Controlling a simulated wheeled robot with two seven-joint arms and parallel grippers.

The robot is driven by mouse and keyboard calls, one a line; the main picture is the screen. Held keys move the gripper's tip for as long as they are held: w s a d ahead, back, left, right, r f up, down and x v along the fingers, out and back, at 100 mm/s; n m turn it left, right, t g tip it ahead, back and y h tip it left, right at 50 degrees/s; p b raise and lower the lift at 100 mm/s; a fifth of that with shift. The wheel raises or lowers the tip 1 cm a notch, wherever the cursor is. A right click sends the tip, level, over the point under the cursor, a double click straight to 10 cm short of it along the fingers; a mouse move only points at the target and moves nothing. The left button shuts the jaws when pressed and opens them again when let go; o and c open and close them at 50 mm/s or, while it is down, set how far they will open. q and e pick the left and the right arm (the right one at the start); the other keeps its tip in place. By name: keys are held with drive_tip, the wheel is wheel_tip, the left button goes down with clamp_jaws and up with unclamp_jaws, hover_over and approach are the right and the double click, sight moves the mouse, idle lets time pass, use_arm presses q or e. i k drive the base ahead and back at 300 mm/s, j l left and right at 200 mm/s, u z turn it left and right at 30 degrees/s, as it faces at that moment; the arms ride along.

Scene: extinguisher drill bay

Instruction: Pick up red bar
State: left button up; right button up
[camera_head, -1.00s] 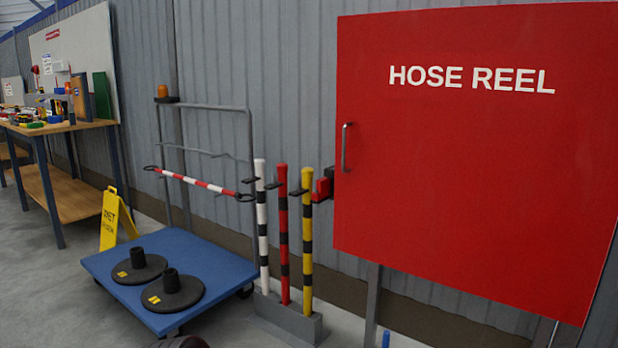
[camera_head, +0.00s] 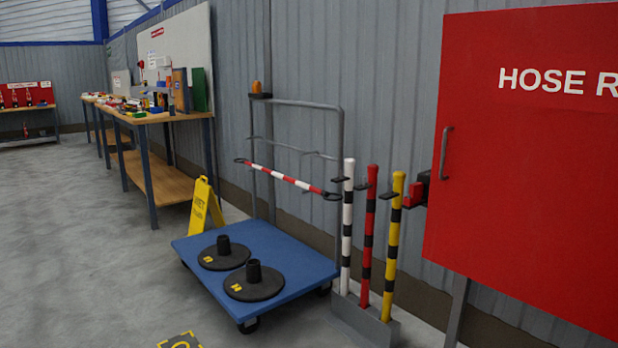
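A red bar with black bands (camera_head: 367,235) stands upright in a grey floor holder (camera_head: 350,318), right of centre. It stands between a white bar with black bands (camera_head: 348,215) and a yellow bar with black bands (camera_head: 394,240). A small dark bracket is near the top of each bar. A separate red-and-white striped bar (camera_head: 288,178) hangs slightly sloped at the trolley frame, with dark loops at its ends. Neither of my grippers is in view.
A blue trolley (camera_head: 290,247) with two black round bases (camera_head: 254,281) stands left of the holder. A red hose reel cabinet (camera_head: 530,170) is at the right. A yellow sign (camera_head: 203,207) and workbench (camera_head: 165,183) stand behind. Grey floor at left is clear.

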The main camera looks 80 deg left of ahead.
sight(245, 161)
drive_tip(key=k+j, duration=0.2)
drive_tip(key=j, duration=0.6)
drive_tip(key=k+j, duration=0.25)
drive_tip(key=j, duration=0.5)
drive_tip(key=k+j, duration=0.2)
drive_tip(key=j, duration=0.6)
drive_tip(key=k+j, duration=0.25)
drive_tip(key=j, duration=0.55)
drive_tip(key=k+j, duration=0.2)
drive_tip(key=j, duration=0.55)
drive_tip(key=k+j, duration=0.25)
drive_tip(key=j, duration=0.55)
drive_tip(key=k+j, duration=0.2)
drive_tip(key=j, duration=0.6)
drive_tip(key=k+j, duration=0.25)
drive_tip(key=j, duration=0.5)
